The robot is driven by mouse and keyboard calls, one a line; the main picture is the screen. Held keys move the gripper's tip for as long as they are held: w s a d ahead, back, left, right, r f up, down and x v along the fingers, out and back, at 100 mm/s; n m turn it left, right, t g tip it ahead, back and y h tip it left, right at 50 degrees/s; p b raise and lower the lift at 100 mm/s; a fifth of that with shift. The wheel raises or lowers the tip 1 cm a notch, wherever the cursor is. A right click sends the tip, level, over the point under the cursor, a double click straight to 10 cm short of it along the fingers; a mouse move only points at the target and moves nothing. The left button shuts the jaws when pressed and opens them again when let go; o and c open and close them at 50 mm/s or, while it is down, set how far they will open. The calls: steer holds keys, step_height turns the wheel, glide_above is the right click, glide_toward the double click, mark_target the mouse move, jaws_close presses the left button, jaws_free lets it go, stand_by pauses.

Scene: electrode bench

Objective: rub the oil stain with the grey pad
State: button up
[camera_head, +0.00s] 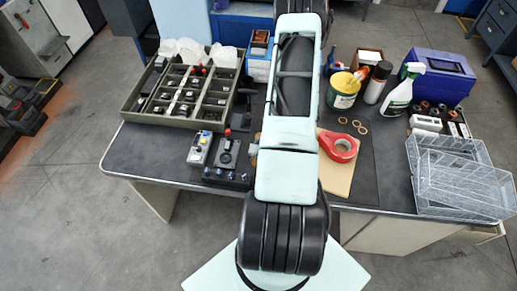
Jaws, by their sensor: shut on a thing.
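My gripper does not show; my own arm runs up the middle of the picture and covers that part of the bench. I cannot make out the grey pad or the oil stain anywhere in the head view. The dark bench top (145,153) is visible left and right of my arm. Whatever lies directly behind my arm is hidden.
A divided tray (128,103) of small parts stands back left, with small control boxes (228,158) in front. A yellow-topped can (343,91), spray bottle (402,92), purple case (440,75) and wire baskets (460,183) fill the right.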

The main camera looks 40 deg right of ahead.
mark_target(252, 161)
steer(key=shift+a, duration=0.1)
steer(key=shift+s+a+f, duration=0.15)
steer(key=shift+s+a, duration=1.15)
steer(key=shift+a, duration=0.15)
steer(key=shift+s+a+b, duration=0.3)
steer(key=shift+s+a, duration=0.85)
steer(key=shift+a, duration=0.2)
steer(key=shift+w+d+r, duration=0.1)
steer(key=shift+w+r, duration=0.05)
steer(key=shift+r, duration=3)
step_height(252, 161, up, 3)
